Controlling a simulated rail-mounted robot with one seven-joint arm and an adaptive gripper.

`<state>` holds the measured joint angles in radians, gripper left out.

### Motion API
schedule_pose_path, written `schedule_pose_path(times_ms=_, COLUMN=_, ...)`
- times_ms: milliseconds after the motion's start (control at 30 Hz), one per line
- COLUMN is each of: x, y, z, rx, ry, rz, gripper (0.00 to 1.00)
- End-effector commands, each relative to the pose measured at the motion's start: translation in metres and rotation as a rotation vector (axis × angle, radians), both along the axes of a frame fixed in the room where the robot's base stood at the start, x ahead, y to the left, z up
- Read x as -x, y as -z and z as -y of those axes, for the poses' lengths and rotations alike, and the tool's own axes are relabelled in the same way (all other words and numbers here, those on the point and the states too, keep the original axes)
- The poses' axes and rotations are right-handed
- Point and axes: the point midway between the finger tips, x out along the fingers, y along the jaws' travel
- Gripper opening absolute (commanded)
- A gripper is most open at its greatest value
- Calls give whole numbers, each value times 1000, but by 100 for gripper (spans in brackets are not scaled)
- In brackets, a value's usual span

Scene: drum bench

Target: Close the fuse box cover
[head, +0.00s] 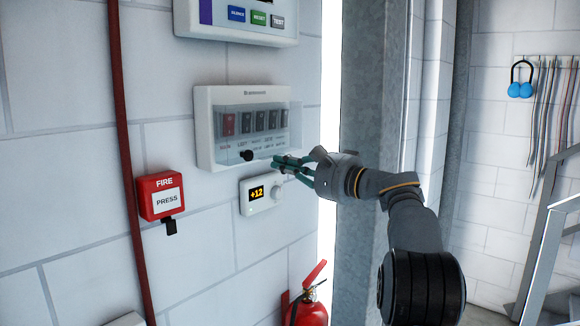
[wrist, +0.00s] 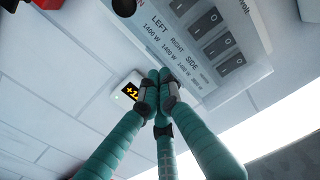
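The white fuse box (head: 204,130) is on the wall in the head view, with a red switch at left and several dark switches in a row. A clear cover (head: 294,120) lies over the switches and reaches slightly past the box's right side. It seems to stand off the box front; the exact angle is hard to tell. A black knob (head: 246,155) sits at its lower edge, and also shows in the wrist view (wrist: 124,7). My gripper (head: 277,163) has teal fingers, brought together and empty, just below the box's lower right. In the wrist view the fingertips (wrist: 159,73) point at the printed labels.
A small thermostat (head: 258,194) reading +12 is just below my gripper. A red fire call point (head: 161,195) and a red pipe (head: 124,140) are at left. A control panel (head: 240,18) is above. A fire extinguisher (head: 308,312) stands below. A grey metal column (head: 365,100) is at right.

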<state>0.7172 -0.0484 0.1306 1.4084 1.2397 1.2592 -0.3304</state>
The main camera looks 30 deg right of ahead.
Motion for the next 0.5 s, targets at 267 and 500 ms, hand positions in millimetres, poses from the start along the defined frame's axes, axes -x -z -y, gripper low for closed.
schedule_pose_path(times_ms=267, x=3, y=1, z=1, rx=1, ry=0, rz=-1, gripper=0)
schedule_pose_path(times_ms=500, x=36, y=4, z=10, rx=3, ry=-6, rz=3, gripper=0)
